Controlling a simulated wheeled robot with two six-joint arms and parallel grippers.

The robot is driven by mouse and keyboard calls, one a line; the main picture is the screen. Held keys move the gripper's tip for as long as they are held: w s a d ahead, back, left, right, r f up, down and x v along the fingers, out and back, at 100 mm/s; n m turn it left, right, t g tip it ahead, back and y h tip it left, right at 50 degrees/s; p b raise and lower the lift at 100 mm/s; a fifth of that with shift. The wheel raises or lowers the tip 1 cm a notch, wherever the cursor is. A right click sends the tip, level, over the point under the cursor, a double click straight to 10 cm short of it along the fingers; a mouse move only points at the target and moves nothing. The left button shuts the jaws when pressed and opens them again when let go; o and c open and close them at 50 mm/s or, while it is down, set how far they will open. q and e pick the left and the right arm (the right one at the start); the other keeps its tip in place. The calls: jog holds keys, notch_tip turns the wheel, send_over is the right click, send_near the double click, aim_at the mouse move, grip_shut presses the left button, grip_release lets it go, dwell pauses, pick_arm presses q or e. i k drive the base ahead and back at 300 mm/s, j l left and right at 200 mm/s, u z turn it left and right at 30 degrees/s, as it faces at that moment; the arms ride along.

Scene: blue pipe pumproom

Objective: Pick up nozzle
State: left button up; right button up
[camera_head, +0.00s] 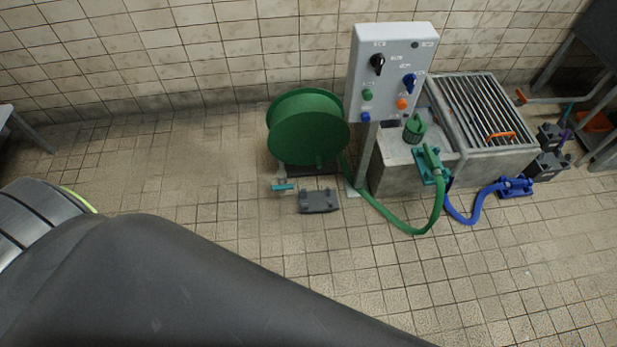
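A green nozzle (433,158) on the end of a green hose (411,231) sits in a teal holder (422,172) at the front of a concrete block. A separate green fitting (414,128) stands on top of the block. It is too small to tell exactly what it is. The green hose loops down to the floor and back towards a green reel (307,126). Neither of my grippers shows. A dark link of my arm fills the lower left, well apart from the nozzle.
A grey control box (390,66) on a post stands beside the concrete block (392,165), which has a metal grate (482,108). A blue hose (474,213) runs right to a blue fitting. A grey block (318,201) lies on the floor. The tiled floor in front is clear.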

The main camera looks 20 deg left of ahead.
aim_at(434, 167)
jog(key=i+l+u, duration=0.25)
jog(key=u, duration=0.2)
jog(key=i+l+u, duration=0.25)
jog(key=l+u, duration=0.25)
jog(key=i+l+u, duration=0.15)
jog(key=l+u, duration=0.15)
jog(key=u, duration=0.15)
